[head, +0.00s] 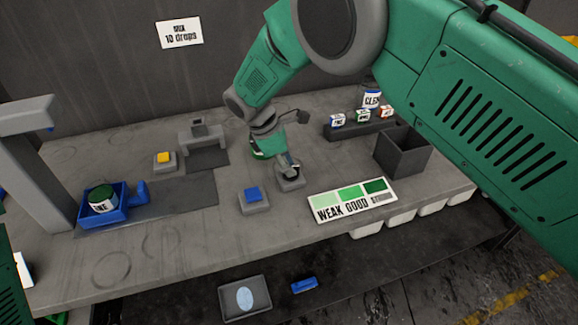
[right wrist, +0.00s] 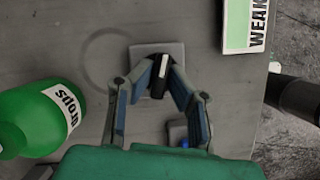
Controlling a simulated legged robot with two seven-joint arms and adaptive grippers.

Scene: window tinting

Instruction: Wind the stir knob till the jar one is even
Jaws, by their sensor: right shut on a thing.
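The stir knob (right wrist: 160,70) is a dark upright piece on a square grey base (right wrist: 174,48) in the right wrist view. My right gripper (right wrist: 160,77) is shut on it from both sides. In the head view my right gripper (head: 289,168) hides most of the knob, and the grey base (head: 292,184) shows below. My left gripper is out of view.
A green drops bottle (right wrist: 45,120) stands close to my right gripper. A blue button (head: 253,194), a yellow button (head: 164,157) and a WEAK-GOOD colour card (head: 352,200) are nearby. A dark open bin (head: 403,154) and several small boxes stand at the right.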

